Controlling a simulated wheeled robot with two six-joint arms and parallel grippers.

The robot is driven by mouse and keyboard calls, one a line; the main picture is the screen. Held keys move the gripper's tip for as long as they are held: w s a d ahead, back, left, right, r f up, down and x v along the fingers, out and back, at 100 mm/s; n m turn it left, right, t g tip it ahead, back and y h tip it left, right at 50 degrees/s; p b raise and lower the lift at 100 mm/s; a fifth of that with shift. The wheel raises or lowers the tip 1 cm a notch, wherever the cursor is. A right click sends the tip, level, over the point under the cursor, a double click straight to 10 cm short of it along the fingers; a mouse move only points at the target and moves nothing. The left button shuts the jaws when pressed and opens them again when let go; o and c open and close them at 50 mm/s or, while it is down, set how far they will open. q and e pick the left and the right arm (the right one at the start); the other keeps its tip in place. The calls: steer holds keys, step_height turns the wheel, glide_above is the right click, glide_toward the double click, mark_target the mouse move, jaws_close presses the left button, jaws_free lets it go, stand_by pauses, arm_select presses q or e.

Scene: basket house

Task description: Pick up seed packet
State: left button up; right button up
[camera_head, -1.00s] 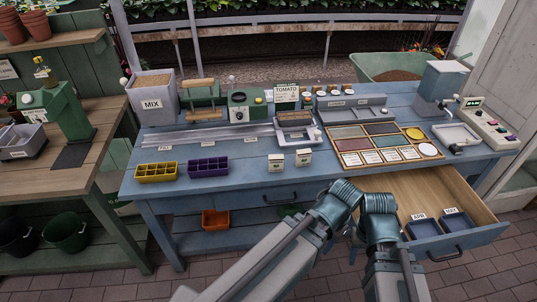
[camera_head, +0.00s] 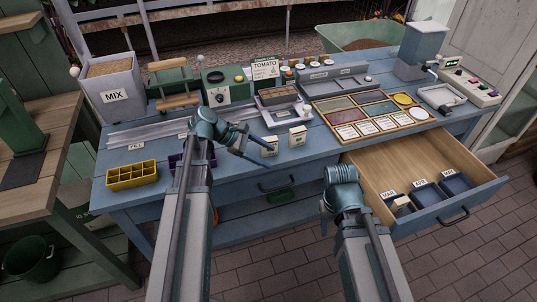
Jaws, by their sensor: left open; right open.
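Two small white seed packets stand on the blue bench, the left one (camera_head: 270,146) and the right one (camera_head: 298,136). My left gripper (camera_head: 256,146) is open, with its fingers reaching right to just beside the left packet. I cannot tell whether they touch it. My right gripper (camera_head: 323,220) is open and empty in front of the bench, left of the open drawer (camera_head: 383,160). A small pale packet-like thing (camera_head: 402,203) is in the drawer by the MAR bin.
The drawer also holds dark bins marked APR (camera_head: 430,195) and MAY (camera_head: 457,183). A yellow cell tray (camera_head: 132,175) sits at the bench's left front. A purple tray (camera_head: 178,160) is partly behind my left arm. A seed-sorting board (camera_head: 345,122) lies right of the packets.

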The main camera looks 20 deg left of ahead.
arm_select(q)
steer(key=w+a+r+n+t+h+b, duration=0.1)
steer(key=w+a+r+n+t+h, duration=0.15)
steer(key=a+n, duration=0.5)
steer(key=m+t+b, duration=0.1)
steer(key=b, duration=0.3)
glide_toward(277, 141)
steer(key=shift+y, duration=0.25)
steer(key=x, duration=0.4)
steer(key=shift+w+a+f, duration=0.1)
steer(key=shift+w+f, duration=0.25)
steer(key=shift+w, duration=0.15)
steer(key=shift+w+d+f, duration=0.1)
steer(key=shift+w+d, duration=0.2)
steer(key=shift+d, duration=0.2)
steer(key=b+x, duration=0.2)
steer(key=x, duration=0.3)
steer(key=shift+w+f, duration=0.1)
steer(key=shift+f, duration=0.05)
jaws_close()
